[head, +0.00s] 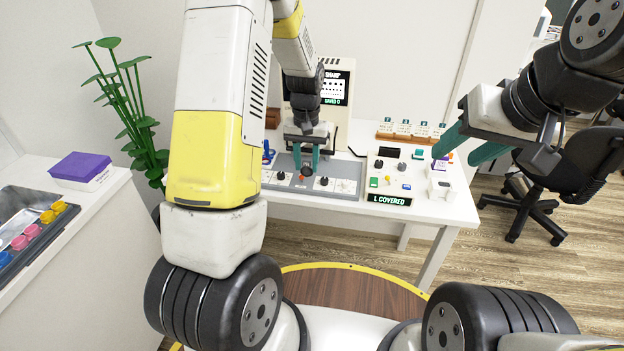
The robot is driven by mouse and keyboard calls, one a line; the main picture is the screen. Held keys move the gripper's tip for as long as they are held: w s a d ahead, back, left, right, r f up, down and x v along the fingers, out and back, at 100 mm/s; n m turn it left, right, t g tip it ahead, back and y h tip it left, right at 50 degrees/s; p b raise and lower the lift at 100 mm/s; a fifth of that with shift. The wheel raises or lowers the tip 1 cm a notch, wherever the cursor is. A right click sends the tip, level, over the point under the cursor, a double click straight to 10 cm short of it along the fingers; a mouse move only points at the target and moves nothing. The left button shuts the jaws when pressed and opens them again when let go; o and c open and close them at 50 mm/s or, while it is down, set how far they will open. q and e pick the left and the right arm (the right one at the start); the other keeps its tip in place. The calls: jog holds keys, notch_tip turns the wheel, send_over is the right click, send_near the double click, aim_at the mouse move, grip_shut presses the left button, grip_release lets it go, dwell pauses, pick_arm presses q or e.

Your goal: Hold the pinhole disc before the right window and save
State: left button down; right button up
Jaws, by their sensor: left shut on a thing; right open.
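My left gripper (306,172) points down at the grey control panel (345,169) on the white table. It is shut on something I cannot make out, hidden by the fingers. A beige instrument (343,128) stands behind it, partly hidden by my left arm. Its screen (335,88) reads "SHARP" and "SAVED 0". A sign (389,199) at the table's front reads "L COVERED". A white button box (400,172) carries small coloured buttons and a dark display. My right gripper (453,159) is open and empty, above the table's right side. I cannot pick out the pinhole disc or the right window.
A rack of white labelled cards (410,130) stands at the back of the table (440,212). A small white box (440,188) is at its right end. A plant (137,112) and a side counter (108,192) are left; an office chair (560,175) is right.

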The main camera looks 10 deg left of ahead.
pick_arm(q)
jog(key=w+r, duration=0.8)
notch_tip(320, 180, down, 7)
jog(key=w, duration=0.2)
jog(key=shift+w+d, duration=0.4)
jog(key=shift+d, duration=0.05)
pick_arm(e)
jog(key=shift+c, duration=0.5)
grip_shut()
dwell(1.6)
